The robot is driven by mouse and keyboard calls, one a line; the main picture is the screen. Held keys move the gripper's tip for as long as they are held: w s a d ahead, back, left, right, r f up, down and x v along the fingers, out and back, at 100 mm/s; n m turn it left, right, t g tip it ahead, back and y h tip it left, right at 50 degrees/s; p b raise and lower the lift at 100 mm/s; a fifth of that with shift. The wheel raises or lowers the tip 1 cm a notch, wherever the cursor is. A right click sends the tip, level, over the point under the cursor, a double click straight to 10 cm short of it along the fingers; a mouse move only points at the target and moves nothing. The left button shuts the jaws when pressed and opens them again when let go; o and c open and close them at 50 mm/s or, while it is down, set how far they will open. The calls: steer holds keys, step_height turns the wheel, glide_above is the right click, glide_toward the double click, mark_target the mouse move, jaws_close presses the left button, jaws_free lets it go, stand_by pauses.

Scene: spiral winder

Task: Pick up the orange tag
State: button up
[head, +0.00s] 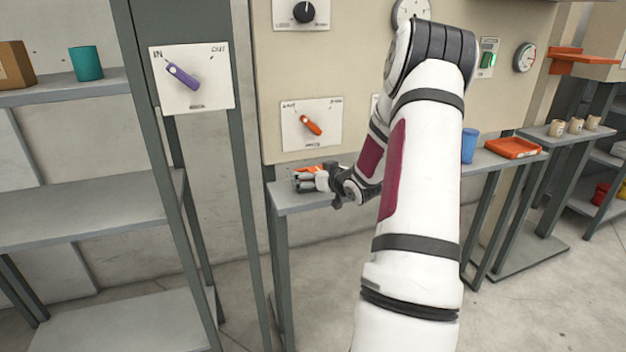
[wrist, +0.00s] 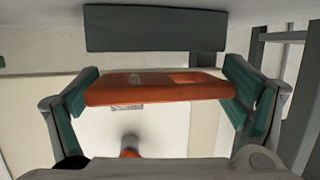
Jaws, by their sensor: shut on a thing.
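The orange tag (wrist: 160,90) is a flat bar that spans the space between the two teal finger pads in the wrist view. My gripper (wrist: 158,92) is shut on it, with one pad at each end of the tag. In the head view my gripper (head: 300,180) is low over the left end of the grey shelf, and a bit of the orange tag (head: 308,169) shows above the fingers. I cannot tell whether the tag touches the shelf.
The grey shelf (head: 292,202) runs along the beige panel (head: 345,60). A plate with an orange lever (head: 311,125) is just above my gripper. A blue cup (head: 469,146) and an orange tray (head: 513,148) stand farther right. A post with a purple lever (head: 182,76) is at left.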

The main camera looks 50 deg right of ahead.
steer(key=shift+r, duration=0.95)
steer(key=f+v, duration=0.1)
steer(key=v, duration=0.4)
steer(key=s+f+p+v, duration=0.1)
steer(key=v, duration=0.4)
steer(key=d+f+v, duration=0.1)
steer(key=v, duration=0.4)
steer(key=shift+s+a+f, duration=0.15)
steer(key=shift+s, duration=0.35)
steer(key=shift+c, duration=0.6)
